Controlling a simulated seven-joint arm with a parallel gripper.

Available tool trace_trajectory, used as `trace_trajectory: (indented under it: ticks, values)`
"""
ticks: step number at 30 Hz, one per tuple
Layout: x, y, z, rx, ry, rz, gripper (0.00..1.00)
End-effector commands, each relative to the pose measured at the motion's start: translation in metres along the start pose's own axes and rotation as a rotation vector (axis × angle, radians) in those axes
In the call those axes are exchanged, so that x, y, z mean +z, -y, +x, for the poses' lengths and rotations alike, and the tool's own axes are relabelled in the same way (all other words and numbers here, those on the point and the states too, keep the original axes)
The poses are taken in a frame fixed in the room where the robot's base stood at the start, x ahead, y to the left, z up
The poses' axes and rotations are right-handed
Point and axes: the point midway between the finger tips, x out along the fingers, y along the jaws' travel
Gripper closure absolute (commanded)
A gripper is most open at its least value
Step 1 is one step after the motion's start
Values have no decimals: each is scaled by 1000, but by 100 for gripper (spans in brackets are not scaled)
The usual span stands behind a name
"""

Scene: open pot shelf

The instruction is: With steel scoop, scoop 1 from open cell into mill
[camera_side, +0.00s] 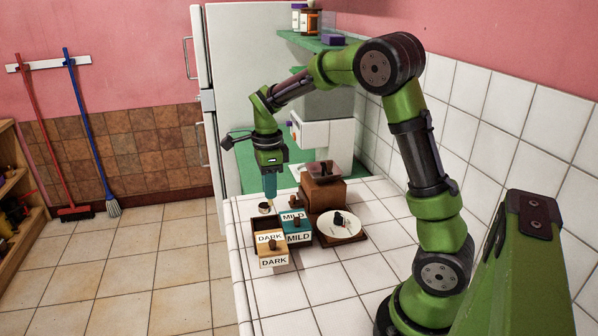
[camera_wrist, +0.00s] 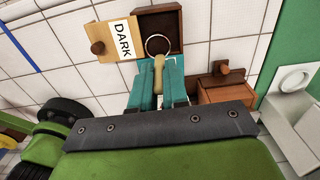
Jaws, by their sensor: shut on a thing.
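My gripper (camera_side: 270,194) points down above the crate of coffee cells, its teal fingers shut on the steel scoop. In the wrist view the fingers (camera_wrist: 158,85) hold its tan handle, and the scoop's round metal rim (camera_wrist: 148,44) overlaps the open brown cell (camera_wrist: 174,22). The scoop (camera_side: 264,208) shows small below the fingers in the side view. What it holds is not clear. The mill appears to be the brown wooden box (camera_side: 322,194) with a dark reddish top, right of my gripper.
Teal MILD cells (camera_side: 299,238) and a cream DARK-labelled box front (camera_side: 273,262) stand close together. A white machine (camera_side: 327,137) stands behind. The tiled counter front (camera_side: 345,290) is clear.

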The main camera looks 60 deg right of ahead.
Motion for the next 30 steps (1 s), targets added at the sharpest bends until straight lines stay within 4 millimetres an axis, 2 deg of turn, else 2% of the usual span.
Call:
trace_trajectory:
  ticks: [19,23,30]
  values:
    - [-2,3,-3,-1,0,-14,100]
    - [-13,18,-9,-2,-2,-93,100]
    - [-56,65,-30,-1,-7,-408,100]
